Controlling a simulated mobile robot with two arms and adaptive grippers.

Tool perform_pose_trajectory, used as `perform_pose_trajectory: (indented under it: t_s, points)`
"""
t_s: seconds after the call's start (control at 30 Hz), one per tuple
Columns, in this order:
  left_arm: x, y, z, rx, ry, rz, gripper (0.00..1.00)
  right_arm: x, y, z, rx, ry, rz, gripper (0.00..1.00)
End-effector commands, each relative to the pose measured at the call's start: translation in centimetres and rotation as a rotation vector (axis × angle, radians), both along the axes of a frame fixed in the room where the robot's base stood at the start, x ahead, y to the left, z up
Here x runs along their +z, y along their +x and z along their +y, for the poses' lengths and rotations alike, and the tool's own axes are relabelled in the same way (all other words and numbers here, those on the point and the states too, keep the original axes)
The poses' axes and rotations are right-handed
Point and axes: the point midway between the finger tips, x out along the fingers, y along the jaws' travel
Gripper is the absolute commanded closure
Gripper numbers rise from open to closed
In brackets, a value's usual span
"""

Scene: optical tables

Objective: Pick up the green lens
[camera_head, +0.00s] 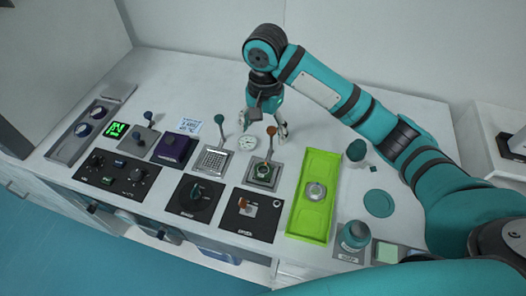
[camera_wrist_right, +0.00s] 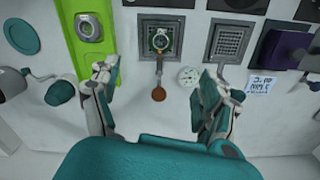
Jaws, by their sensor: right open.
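My right gripper (camera_head: 264,126) is open and empty above the back of the table, and it also shows open in the right wrist view (camera_wrist_right: 162,82). A small round green piece (camera_head: 262,172) sits in a square grey mount (camera_head: 274,184), in front of the gripper and apart from it. In the right wrist view the green piece (camera_wrist_right: 160,40) lies beyond the gap between the fingers. It may be the green lens, but I cannot tell for sure. My left gripper is not in view.
An orange-tipped lever (camera_head: 271,131) stands behind the mount, near the fingers. A small white dial (camera_head: 247,143) lies beside it. A lime green tray (camera_head: 323,163) holding a round metal part (camera_head: 316,191) is to the right. Several control panels fill the left and front.

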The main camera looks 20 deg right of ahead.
Motion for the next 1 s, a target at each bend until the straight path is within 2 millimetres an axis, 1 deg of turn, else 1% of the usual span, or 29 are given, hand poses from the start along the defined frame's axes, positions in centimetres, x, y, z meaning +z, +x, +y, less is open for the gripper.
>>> perform_pose_trajectory:
  t_s: [0.03,0.1,0.17,0.27,0.3,0.4,0.47,0.5,0.57,0.67,0.7,0.8,0.9,1.0]
  points:
    - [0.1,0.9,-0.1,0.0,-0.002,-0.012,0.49,0.0,0.1,-0.1,-0.009,-0.004,0.002,0.21]
    - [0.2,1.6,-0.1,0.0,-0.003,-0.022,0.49,-0.5,0.0,-0.1,-0.015,-0.006,0.006,0.21]
    - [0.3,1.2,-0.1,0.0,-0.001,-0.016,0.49,-1.5,-0.1,-0.1,-0.014,-0.006,0.01,0.21]
    - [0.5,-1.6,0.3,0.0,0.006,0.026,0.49,-3.5,-0.1,-0.1,-0.014,-0.006,0.008,0.21]
    - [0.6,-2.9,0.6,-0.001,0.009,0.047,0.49,-4.4,-0.1,-0.1,-0.014,-0.005,0.008,0.21]
    - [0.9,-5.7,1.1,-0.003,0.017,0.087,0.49,-6.6,-0.1,-0.1,-0.014,-0.006,0.007,0.21]
    - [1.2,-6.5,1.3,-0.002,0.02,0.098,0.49,-7.9,-0.1,-0.2,-0.014,-0.007,0.006,0.21]
    - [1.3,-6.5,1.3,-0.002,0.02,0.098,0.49,-8.7,-0.1,-0.1,-0.014,-0.006,0.005,0.21]
    - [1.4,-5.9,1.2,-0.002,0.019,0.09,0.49,-9.7,-0.1,-0.1,-0.014,-0.006,0.005,0.21]
    - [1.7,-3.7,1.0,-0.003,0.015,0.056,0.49,-11.1,-0.1,-0.1,-0.013,-0.005,0.004,0.21]
    - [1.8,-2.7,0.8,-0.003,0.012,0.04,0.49,-11.4,0.0,0.0,-0.012,-0.004,0.002,0.21]
    - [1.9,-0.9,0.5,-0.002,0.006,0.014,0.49,-11.9,0.0,0.0,-0.011,-0.004,0.002,0.21]
    - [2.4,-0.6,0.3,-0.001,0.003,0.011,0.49,-12.7,0.0,0.1,-0.011,-0.005,0.004,0.21]
    - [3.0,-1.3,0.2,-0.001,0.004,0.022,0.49,-14.1,0.2,0.3,-0.012,-0.005,0.004,0.21]
